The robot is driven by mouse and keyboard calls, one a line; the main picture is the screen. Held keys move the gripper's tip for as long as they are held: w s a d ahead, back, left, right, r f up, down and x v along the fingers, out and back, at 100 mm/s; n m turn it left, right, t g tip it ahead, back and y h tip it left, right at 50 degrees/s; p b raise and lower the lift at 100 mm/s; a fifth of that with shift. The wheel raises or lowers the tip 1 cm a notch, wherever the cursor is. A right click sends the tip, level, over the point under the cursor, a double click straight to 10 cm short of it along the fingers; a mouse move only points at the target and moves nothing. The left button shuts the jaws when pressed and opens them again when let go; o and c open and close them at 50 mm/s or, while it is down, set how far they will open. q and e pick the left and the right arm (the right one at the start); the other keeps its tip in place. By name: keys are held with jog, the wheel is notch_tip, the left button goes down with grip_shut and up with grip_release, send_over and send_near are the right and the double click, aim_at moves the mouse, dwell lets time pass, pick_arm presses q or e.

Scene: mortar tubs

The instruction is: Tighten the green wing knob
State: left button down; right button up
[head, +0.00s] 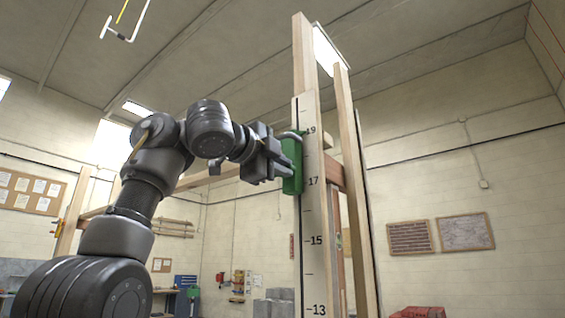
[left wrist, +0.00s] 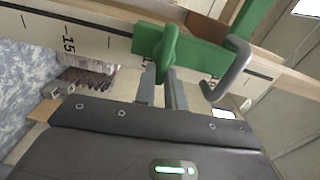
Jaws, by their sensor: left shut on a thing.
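The green wing knob (left wrist: 168,50) stands out from a green slider block (left wrist: 205,55) in the left wrist view. The block sits on an upright graduated board, around marks 17 to 19, and shows in the head view too (head: 293,150). A grey bent hook (left wrist: 232,72) sticks out of the block beside the knob. My left gripper (head: 281,168) reaches the block from the left. Its two fingers (left wrist: 161,80) are shut on the knob's wing. In the head view the gripper hides the knob. My right gripper is in neither view.
The numbered board (head: 310,230) is fixed to a tall wooden post (head: 304,50), with a second post (head: 350,150) close on its right. A wooden crosspiece runs behind. Open air lies left of the board. A red container (head: 418,312) shows at the bottom right.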

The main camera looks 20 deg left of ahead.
pick_arm(q)
jog(key=shift+s+a+r+m, duration=0.1)
jog(key=shift+a+r+m, duration=0.1)
jog(key=shift+m, duration=0.1)
dwell(0.4)
jog(key=c, duration=1.6)
grip_release()
jog(key=shift+o, duration=1.1)
jog(key=shift+f, duration=0.1)
jog(key=shift+a+f, duration=0.1)
jog(key=shift+a, duration=0.05)
jog(key=b+v, duration=0.5)
jog(key=v, duration=0.5)
jog(key=shift+s+a, duration=0.15)
jog(key=shift+s, duration=0.1)
